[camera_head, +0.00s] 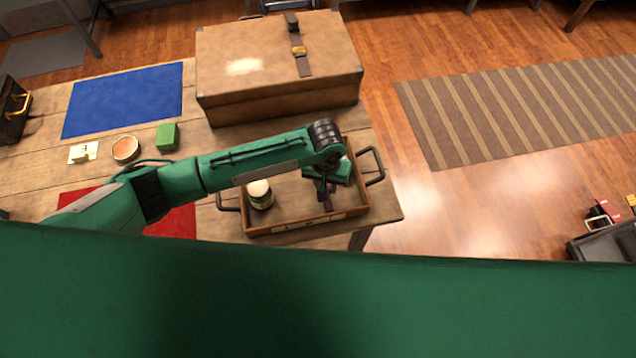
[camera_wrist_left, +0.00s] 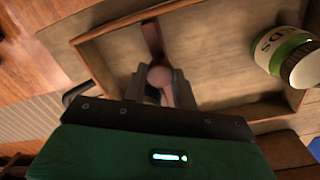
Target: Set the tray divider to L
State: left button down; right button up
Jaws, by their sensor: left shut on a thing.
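The wooden tray (camera_head: 290,228) with dark side handles stands near the right end of the table. It also shows in the left wrist view (camera_wrist_left: 95,58). My left gripper (camera_head: 326,198) reaches down into the right part of the tray. In the left wrist view, my left gripper (camera_wrist_left: 160,82) is shut on the round knob of the divider (camera_wrist_left: 152,38), a dark strip inside the tray. A jar with a pale lid (camera_head: 259,190) stands in the left part of the tray, apart from the gripper. Letter marks on the tray's front are too small to read. My right gripper is not in view.
A large brown case (camera_head: 275,70) stands behind the tray. A blue mat (camera_head: 125,98), a green block (camera_head: 167,136), a round dish (camera_head: 125,149) and a small card (camera_head: 83,152) lie to the left. A red mat (camera_head: 178,222) is partly hidden by my arm.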

pick_arm(q)
jog(key=shift+d, duration=0.1)
jog(key=c, duration=1.5)
grip_release()
jog(key=shift+o, duration=0.7)
jog(key=shift+d, duration=0.1)
jog(key=shift+w, duration=0.1)
notch_tip(320, 180, up, 14)
jog(key=b, duration=0.3)
jog(key=shift+a, duration=0.2)
jog(key=shift+f, duration=0.15)
